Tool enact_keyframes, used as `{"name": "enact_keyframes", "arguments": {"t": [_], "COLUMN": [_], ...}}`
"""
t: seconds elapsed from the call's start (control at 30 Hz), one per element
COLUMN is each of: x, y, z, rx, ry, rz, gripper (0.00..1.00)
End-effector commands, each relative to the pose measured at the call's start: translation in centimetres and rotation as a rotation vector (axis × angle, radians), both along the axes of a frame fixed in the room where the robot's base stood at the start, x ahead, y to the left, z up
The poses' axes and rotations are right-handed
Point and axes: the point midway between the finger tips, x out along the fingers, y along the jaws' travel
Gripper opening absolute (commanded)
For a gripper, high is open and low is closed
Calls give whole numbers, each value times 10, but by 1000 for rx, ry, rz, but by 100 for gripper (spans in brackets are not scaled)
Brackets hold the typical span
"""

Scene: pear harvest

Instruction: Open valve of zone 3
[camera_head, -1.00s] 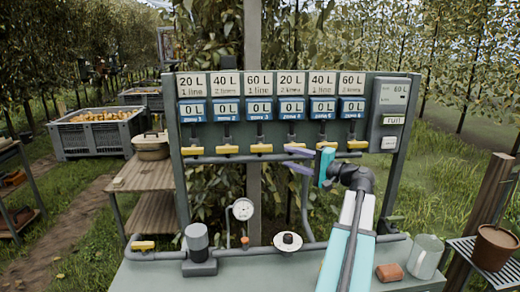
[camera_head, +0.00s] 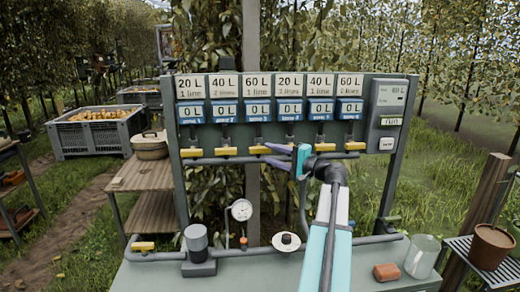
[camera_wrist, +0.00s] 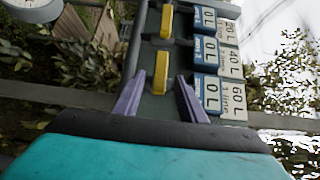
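The zone 3 valve is a yellow handle (camera_head: 259,149) lying level along the pipe, below the third meter (camera_head: 257,111), which reads 0 L under a "60 L, 1 line" card. My gripper (camera_head: 267,154) comes from the right, with its purple fingers just at the right end of this handle. In the wrist view, the open gripper (camera_wrist: 160,82) has a yellow handle (camera_wrist: 161,72) between and just beyond its fingertips, in line with the "60 L, 1 line" card (camera_wrist: 234,99). I cannot tell whether the fingers touch it. The zone 4 handle is hidden behind my gripper.
More yellow handles sit close by, such as zone 2 (camera_head: 229,151) and zone 5 (camera_head: 324,147). Below stand a pressure gauge (camera_head: 242,210), a white round part (camera_head: 287,242), a brick-coloured block (camera_head: 387,272) and a clear mug (camera_head: 422,256). A controller box (camera_head: 388,116) is at right.

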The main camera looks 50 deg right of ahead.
Motion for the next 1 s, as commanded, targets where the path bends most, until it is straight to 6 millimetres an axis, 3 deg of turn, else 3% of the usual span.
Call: {"name": "enact_keyframes", "arguments": {"t": [0.2, 0.4, 0.87, 1.0], "x": [33, 53, 60, 60], "y": [2, 4, 5, 5], "z": [2, 1, 0, 0], "rx": [0, 0, 0, 0], "ry": [0, 0, 0, 0], "rz": [1, 0, 0, 0], "gripper": [38, 38, 38, 14]}}
